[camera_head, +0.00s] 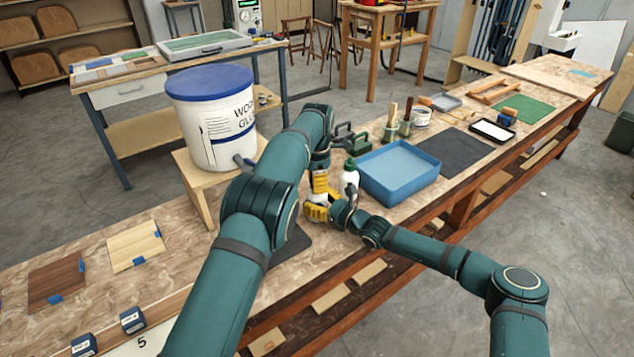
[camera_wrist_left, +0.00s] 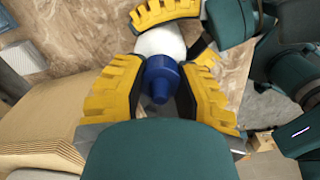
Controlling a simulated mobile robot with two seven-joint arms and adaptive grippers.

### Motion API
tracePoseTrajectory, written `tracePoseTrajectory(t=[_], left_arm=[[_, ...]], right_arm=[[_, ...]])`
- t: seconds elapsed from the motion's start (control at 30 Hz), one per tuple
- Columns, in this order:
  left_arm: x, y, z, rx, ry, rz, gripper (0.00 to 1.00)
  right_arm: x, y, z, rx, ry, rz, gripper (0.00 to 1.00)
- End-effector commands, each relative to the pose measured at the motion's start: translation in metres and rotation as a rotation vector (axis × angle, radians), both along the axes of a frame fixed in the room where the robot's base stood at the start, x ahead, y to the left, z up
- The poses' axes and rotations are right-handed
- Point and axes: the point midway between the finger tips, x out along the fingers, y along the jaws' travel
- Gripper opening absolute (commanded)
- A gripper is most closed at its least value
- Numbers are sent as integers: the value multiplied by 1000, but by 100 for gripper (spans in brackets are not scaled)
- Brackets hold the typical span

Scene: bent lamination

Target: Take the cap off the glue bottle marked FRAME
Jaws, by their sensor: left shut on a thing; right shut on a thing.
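A white glue bottle (camera_wrist_left: 160,43) with a blue cap (camera_wrist_left: 160,78) shows in the left wrist view. Its marking cannot be read from here. My left gripper (camera_wrist_left: 162,88) has its yellow fingers on either side of the blue cap and is shut on it. My right gripper (camera_head: 317,212) is shut on the bottle's white body below the cap; its yellow fingers also show at the top of the left wrist view (camera_wrist_left: 165,14). In the head view my left gripper (camera_head: 320,183) is just above the right one, and the cap is hidden.
Another white bottle with a green cap (camera_head: 350,178) stands just right of my grippers. A blue tray (camera_head: 399,172) is beyond it. A large wood glue bucket (camera_head: 207,125) sits on a wooden stand (camera_head: 192,187) to the left. Wood samples lie at the front left.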

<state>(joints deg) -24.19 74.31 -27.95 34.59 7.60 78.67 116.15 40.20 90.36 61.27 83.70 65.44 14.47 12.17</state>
Motion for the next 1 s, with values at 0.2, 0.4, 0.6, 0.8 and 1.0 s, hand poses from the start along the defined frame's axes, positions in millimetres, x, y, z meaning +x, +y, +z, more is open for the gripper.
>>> tracePoseTrajectory(t=[0.2,0.4,0.6,0.8,1.0], left_arm=[[0,0,1,-1,0,-1,0],[0,0,6,-1,-1,-1,0],[0,0,13,-1,-1,-1,0],[0,0,19,-1,-1,-1,0],[0,0,23,0,0,-1,0]], right_arm=[[0,0,0,1,-1,0,0],[0,0,0,1,-1,0,0],[0,0,0,0,0,0,0],[0,0,0,0,0,0,0],[0,0,0,0,0,0,0]])
